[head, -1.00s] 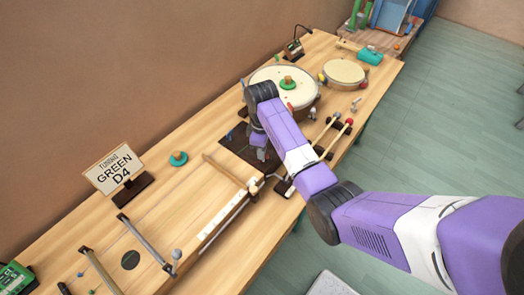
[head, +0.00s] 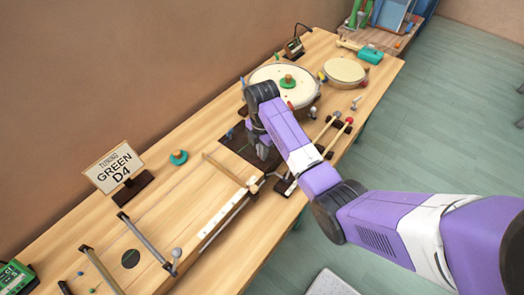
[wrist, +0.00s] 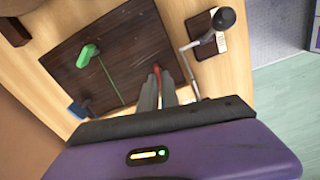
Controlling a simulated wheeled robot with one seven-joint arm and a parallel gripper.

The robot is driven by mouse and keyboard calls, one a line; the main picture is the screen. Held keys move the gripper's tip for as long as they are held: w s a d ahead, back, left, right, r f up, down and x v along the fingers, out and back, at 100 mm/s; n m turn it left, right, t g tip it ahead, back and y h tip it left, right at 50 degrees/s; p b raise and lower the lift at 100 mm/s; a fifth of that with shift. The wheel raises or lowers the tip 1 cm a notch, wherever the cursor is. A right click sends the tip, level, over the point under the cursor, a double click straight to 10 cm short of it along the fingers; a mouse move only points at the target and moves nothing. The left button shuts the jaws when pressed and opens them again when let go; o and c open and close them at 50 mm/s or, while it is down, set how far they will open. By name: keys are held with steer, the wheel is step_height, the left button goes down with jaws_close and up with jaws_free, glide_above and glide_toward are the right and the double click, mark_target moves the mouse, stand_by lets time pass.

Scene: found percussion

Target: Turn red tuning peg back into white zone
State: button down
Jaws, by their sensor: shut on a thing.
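The dark wooden board (wrist: 115,45) lies on the bench below my gripper; part of it shows in the head view (head: 236,141). In the wrist view, the red tuning peg (wrist: 157,69) is at the tips of my gripper (wrist: 159,82). My gripper is shut on it, and the fingers hide most of the peg. In the head view, my gripper (head: 263,150) is low over the board, and the peg is hidden behind my arm. I cannot make out a white zone or the peg's angle. A green peg (wrist: 88,55) and a blue peg (wrist: 78,108) stand on the same board.
A metal crank with a dark knob (wrist: 223,18) stands just right of my fingers. In the head view, a large drum (head: 300,75) stands behind my wrist. A sign reading "TUNING GREEN D4" (head: 115,167) stands on the left.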

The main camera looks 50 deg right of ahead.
steer(key=n, duration=0.7)
steer(key=shift+s+d+r, duration=0.1)
steer(key=n, duration=0.4)
steer(key=shift+s+d+n, duration=0.1)
steer(key=shift+n, duration=0.3)
steer(key=n, duration=0.3)
steer(key=shift+s+d+b, duration=0.1)
steer(key=shift+d+b, duration=0.05)
steer(key=shift+b, duration=0.2)
steer(key=shift+d+f+n+b, duration=0.1)
steer(key=shift+f+n+b, duration=0.1)
steer(key=shift+n+b, duration=0.85)
steer(key=n+b, duration=0.1)
steer(key=b, duration=0.2)
steer(key=shift+f+n, duration=0.1)
steer(key=shift+n, duration=0.25)
steer(key=n+b, duration=0.2)
steer(key=b, duration=0.3)
steer(key=shift+f+b, duration=0.15)
steer(key=shift+b, duration=0.2)
steer(key=n+b, duration=0.1)
steer(key=b, duration=0.3)
steer(key=shift+b, duration=0.5)
steer(key=shift+r+n+b, duration=0.35)
steer(key=shift+n+b, duration=0.25)
steer(key=shift+b, duration=0.65)
